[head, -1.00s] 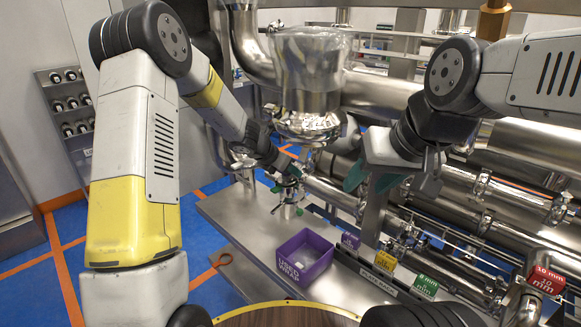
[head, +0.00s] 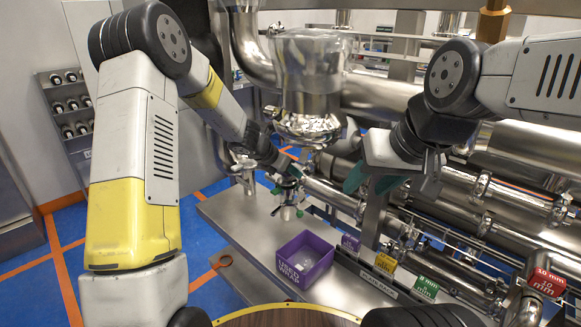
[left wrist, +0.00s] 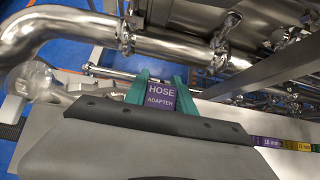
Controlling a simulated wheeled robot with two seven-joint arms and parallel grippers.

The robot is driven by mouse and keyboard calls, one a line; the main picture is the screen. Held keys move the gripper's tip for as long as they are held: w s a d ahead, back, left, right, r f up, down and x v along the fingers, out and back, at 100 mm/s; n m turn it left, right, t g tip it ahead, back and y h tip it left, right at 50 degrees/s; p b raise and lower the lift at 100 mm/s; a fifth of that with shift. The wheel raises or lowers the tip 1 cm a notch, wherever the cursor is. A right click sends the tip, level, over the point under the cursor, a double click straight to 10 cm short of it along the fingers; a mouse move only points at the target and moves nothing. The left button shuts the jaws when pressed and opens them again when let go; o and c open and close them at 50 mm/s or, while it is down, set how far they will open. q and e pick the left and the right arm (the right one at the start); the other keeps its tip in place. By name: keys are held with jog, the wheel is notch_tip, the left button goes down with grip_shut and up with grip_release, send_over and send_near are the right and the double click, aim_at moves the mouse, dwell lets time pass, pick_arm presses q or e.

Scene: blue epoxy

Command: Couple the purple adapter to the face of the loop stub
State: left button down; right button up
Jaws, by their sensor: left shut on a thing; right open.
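My left gripper (head: 286,172) is above the bench beside the pipework. In the left wrist view its green fingertips (left wrist: 159,88) are shut on the purple adapter, whose label (left wrist: 160,97) reads "HOSE ADAPTER". In the head view the adapter is hard to make out behind the gripper. A small metal fitting with green knobs (head: 286,211) is just below the gripper. I cannot tell which pipe end is the loop stub, or whether the adapter touches it. My right gripper (head: 370,180), with teal fingers, is open and empty to the right of the clear-walled vessel.
A purple bin (head: 305,271) marked for used wrap stands on the steel bench (head: 240,222), with something clear inside. The large vessel (head: 308,85) and pipes crowd the middle.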

aim_at(283, 176)
pick_arm(q)
jog(key=shift+f, duration=0.65)
jog(key=shift+r, duration=0.1)
jog(key=shift+r, duration=0.5)
jog(key=c, duration=1)
grip_release()
jog(key=shift+o, duration=0.2)
jog(key=shift+v, duration=2.5)
jog(key=shift+r, duration=0.1)
